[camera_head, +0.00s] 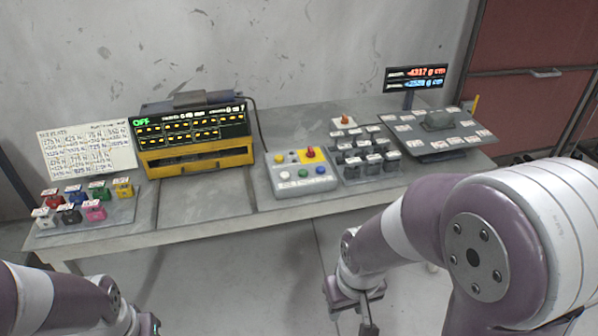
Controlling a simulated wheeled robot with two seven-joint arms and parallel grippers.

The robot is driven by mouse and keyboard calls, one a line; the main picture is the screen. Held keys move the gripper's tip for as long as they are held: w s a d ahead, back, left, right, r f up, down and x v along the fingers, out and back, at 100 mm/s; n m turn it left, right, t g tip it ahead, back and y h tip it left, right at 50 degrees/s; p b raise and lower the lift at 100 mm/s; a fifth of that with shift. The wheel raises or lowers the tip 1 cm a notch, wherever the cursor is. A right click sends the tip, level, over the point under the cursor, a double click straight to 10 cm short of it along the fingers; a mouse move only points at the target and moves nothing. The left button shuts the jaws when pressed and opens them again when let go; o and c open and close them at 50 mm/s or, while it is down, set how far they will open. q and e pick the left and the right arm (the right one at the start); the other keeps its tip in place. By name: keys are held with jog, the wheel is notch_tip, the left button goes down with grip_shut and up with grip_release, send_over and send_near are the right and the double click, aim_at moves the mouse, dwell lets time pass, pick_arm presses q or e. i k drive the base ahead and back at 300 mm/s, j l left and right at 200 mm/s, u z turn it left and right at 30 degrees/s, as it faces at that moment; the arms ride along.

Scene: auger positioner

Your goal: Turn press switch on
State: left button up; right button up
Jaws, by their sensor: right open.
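A grey control box (301,175) stands at the middle of the bench, with a red knob on a yellow patch (310,153) and several coloured buttons. I cannot tell which control is the press switch. A yellow-framed machine (196,157) stands behind and left of it, and its dark display (193,124) reads OFF in green at its left. My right gripper (351,316) is open and empty, low in front of the bench and apart from the box. My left gripper (150,325) barely shows at the bottom edge, so its jaws are hidden.
Coloured blocks (84,209) sit on a tray at the bench's left, near a written board (87,152). Right of the box stand a rack of dark weights (364,158) and a tilted panel (435,133) under a small readout (414,78). The front bench strip is clear.

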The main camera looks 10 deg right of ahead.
aim_at(311, 153)
jog(key=i+l+z, duration=0.35)
jog(key=i, duration=0.3)
jog(key=i+l+z, duration=0.35)
jog(key=i, duration=0.35)
jog(key=i+z, duration=0.35)
jog(key=i, duration=0.3)
